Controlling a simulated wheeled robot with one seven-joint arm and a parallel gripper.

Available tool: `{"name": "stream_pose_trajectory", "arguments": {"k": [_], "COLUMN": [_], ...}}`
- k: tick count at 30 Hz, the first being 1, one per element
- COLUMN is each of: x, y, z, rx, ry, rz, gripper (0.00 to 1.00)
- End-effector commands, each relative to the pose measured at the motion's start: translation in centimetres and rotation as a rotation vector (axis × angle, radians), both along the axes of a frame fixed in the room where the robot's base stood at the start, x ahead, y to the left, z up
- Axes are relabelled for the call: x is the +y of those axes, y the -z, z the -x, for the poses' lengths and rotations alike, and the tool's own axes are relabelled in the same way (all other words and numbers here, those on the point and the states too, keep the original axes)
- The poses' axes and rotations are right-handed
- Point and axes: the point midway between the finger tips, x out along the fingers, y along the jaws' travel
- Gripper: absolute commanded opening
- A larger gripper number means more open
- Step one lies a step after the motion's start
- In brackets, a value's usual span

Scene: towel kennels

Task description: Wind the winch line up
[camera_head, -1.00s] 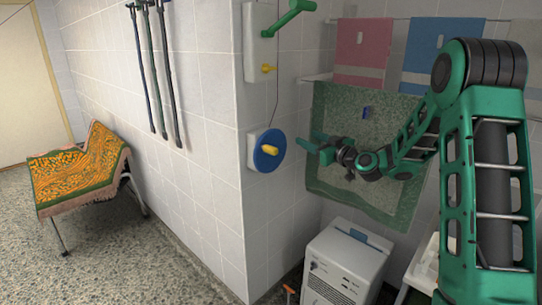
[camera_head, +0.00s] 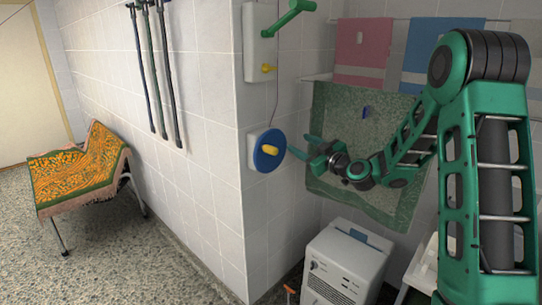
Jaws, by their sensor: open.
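The winch drum is a blue disc (camera_head: 269,158) on the white tiled wall, near its corner. A yellow handle (camera_head: 271,150) sticks out from it. The thin dark winch line (camera_head: 277,100) runs up from the disc past a white wall plate. My gripper (camera_head: 300,146) is open and empty, just right of the blue disc, its teal fingers pointing left toward it. A small gap shows between the fingertips and the yellow handle, though depth is hard to judge.
A white plate (camera_head: 261,48) above carries a green arm (camera_head: 288,18) and a yellow knob (camera_head: 268,69). A green towel (camera_head: 340,110) hangs behind my gripper. A white box-shaped machine (camera_head: 343,262) stands below. Left floor is open before a draped lounger (camera_head: 80,172).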

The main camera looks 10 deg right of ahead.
Motion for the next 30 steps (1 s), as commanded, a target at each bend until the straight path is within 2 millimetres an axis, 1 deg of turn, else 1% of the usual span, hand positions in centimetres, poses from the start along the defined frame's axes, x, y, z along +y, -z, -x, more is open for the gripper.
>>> {"name": "stream_pose_trajectory", "arguments": {"k": [1,21,25,30], "x": [0.7,7.7,8.5,8.7], "y": [0.1,1.0,1.1,1.1], "z": [0.5,5.6,6.2,6.4], "rx": [0.001,0.001,0.001,0.000], "ry": [-0.002,-0.008,-0.005,-0.002], "rz": [-0.001,-0.003,-0.002,0.000], "gripper": [0.50,0.50,0.50,0.50]}}
